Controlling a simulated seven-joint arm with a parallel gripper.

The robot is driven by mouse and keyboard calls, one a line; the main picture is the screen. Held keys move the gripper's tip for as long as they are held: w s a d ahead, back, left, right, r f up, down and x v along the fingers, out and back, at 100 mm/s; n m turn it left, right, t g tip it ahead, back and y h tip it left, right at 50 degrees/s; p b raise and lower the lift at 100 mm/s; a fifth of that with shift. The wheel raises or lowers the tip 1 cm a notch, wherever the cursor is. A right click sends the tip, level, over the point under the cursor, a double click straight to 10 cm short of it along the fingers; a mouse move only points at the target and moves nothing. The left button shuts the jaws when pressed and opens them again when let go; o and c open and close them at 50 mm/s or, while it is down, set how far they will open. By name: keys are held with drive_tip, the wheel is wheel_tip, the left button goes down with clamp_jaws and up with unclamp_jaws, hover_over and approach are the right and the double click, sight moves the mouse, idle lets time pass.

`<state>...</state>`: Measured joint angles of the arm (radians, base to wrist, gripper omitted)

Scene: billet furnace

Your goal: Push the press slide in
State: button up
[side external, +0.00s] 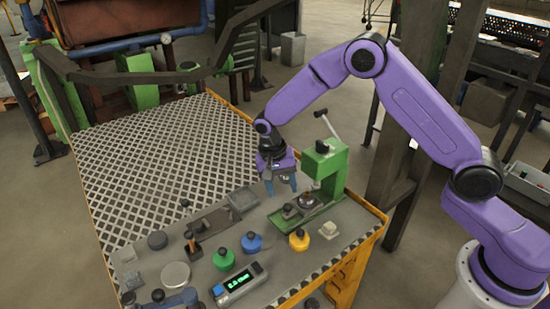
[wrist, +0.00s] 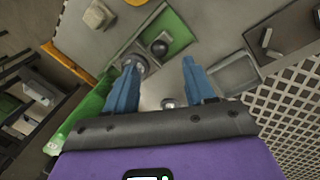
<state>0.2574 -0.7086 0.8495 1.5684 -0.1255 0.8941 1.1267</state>
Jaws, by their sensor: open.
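The green press (side external: 325,165) stands at the right part of the bench, its lever raised. Its low green base (side external: 312,215) carries the grey press slide with a dark round knob (side external: 289,208). In the wrist view the knob (wrist: 160,48) shows on the slide, with the green base (wrist: 180,38) around it and a round metal part (wrist: 136,62) beside it, partly behind a finger. My gripper (side external: 281,186) points down above the bench, just left of the press column. Its blue fingers (wrist: 160,66) are apart with nothing between them. I cannot tell whether a fingertip touches the slide.
Green (side external: 223,259), blue (side external: 252,242) and yellow (side external: 299,240) knobbed pieces stand in front of the press. A shallow grey tray (side external: 243,198) lies left of my gripper. A display box (side external: 240,284) sits at the front edge. The patterned bench top behind is clear.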

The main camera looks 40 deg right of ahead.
wheel_tip(320, 180, up, 10)
drive_tip(key=w+a, duration=0.1)
drive_tip(key=shift+a+r, duration=0.15)
drive_tip(key=shift+a, duration=0.15)
